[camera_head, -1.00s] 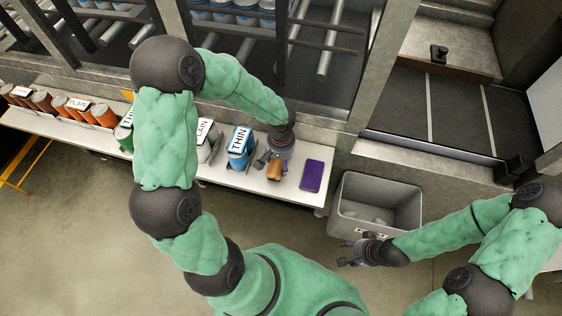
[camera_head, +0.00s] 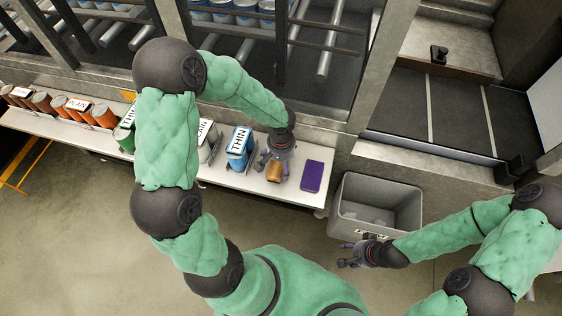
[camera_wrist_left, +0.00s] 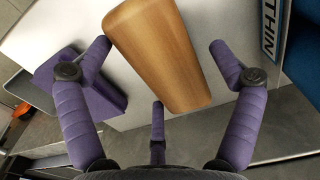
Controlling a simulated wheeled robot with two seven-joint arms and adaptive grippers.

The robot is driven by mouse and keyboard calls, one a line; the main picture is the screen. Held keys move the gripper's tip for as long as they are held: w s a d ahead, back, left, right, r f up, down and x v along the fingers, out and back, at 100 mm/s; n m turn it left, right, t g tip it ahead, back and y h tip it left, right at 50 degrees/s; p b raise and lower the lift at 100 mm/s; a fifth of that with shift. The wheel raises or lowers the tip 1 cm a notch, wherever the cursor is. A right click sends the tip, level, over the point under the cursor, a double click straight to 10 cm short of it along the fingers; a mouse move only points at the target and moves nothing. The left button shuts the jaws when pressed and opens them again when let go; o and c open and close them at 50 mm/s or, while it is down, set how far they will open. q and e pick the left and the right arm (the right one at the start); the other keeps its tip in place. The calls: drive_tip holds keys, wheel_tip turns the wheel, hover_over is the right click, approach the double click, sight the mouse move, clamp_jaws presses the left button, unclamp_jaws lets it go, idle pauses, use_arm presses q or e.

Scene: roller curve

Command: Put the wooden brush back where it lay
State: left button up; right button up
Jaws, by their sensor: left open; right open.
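The wooden brush (camera_wrist_left: 160,55) shows as a tan block between the spread fingers of my left gripper in the left wrist view. In the head view the brush (camera_head: 274,173) is at the white shelf, between the blue THIN holder and the purple block. My left gripper (camera_head: 268,163) is open just over it, with gaps between the fingers and the wood. The brush appears to lie on the white surface; its underside is hidden. My right gripper (camera_head: 345,256) is open and empty in front of the grey bin.
A purple block (camera_head: 312,176) lies right of the brush on the white shelf (camera_head: 225,176). A blue THIN holder (camera_head: 239,150) stands to the left. A grey bin (camera_head: 380,205) stands beyond the shelf's right end.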

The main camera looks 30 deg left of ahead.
use_arm(q)
wheel_tip(320, 180, up, 12)
drive_tip(key=p, duration=0.2)
drive_tip(key=shift+r, duration=0.15)
idle(0.4)
